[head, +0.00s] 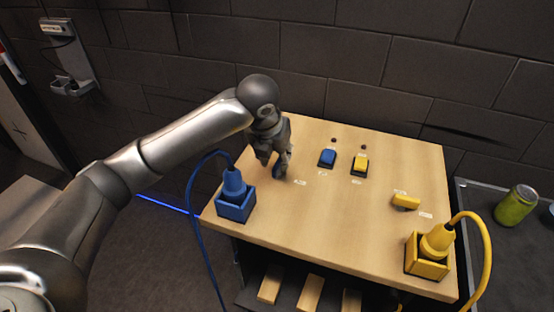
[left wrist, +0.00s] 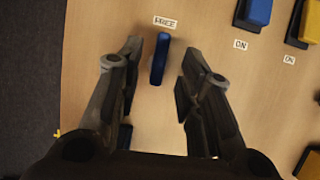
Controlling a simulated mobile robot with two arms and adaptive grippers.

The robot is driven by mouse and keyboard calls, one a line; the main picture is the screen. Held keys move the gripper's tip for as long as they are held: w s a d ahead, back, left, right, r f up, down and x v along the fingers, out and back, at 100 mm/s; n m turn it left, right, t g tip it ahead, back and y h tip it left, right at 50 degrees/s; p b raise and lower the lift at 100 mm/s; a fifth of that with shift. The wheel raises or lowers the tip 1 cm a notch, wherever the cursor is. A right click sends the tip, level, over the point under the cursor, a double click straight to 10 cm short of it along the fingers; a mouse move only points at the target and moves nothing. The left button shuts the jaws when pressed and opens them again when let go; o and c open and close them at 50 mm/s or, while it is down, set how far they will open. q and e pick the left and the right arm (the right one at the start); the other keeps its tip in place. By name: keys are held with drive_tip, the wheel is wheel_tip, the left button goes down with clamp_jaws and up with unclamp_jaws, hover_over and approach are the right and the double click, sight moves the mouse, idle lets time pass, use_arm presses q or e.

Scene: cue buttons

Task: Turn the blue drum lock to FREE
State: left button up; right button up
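The blue drum lock's handle (left wrist: 160,58) is a narrow blue bar on the wooden table top. In the left wrist view it stands nearly upright, its upper end just below the FREE label (left wrist: 165,22). In the head view the blue lock (head: 278,171) is mostly hidden by my left gripper. My left gripper (head: 273,168) points down at it. In the left wrist view the fingers of my left gripper (left wrist: 157,75) are open, one on each side of the handle, with a visible gap to it. My right gripper is not in view.
A blue button (head: 328,157) and a yellow button (head: 360,163) sit right of the gripper. A blue plug (head: 234,185) with cable stands at left, a yellow plug (head: 437,242) at front right. A yellow handle (head: 406,202) lies between. A green can (head: 515,206) stands far right.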

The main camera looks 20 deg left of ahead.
use_arm(q)
drive_tip(key=v, duration=0.9)
